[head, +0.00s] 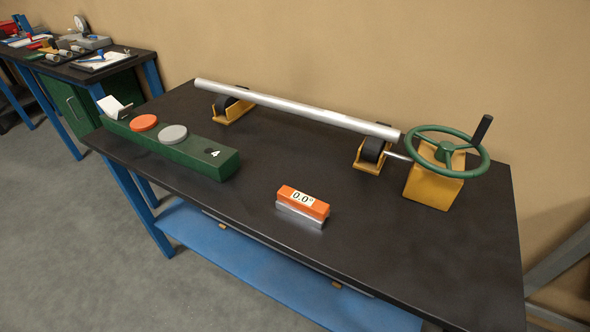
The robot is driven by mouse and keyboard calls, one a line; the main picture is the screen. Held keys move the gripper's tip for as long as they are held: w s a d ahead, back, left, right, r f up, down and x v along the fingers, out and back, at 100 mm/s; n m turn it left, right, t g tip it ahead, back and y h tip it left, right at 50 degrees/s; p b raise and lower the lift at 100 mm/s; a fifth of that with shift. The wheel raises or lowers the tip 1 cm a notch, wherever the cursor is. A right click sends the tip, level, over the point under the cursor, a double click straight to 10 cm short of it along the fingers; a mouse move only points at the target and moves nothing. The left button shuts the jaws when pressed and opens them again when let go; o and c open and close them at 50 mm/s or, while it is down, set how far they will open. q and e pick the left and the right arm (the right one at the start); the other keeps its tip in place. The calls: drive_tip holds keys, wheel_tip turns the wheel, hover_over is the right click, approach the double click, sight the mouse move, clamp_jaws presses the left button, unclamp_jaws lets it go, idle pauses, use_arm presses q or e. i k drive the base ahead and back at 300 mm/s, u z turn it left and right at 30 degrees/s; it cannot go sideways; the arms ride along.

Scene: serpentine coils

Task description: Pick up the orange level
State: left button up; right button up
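The orange level (302,206) is a small block with an orange upper part, a silver base and a white display reading 0.0°. It sits upright on the dark top of the workbench (350,255), near the front edge. Nothing touches it and it is fully visible. Neither of my grippers shows in the head view.
Behind the level, a silver pipe (300,108) lies on yellow-bracketed rollers. A green handwheel (440,147) on a yellow block (432,188) stands at right. A green box (170,145) with orange and grey discs stands at left. Bench surface around the level is clear.

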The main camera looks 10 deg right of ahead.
sight(310, 210)
drive_tip(key=u, duration=2.25)
drive_tip(key=i, duration=2.2)
drive_tip(key=z, duration=3.55)
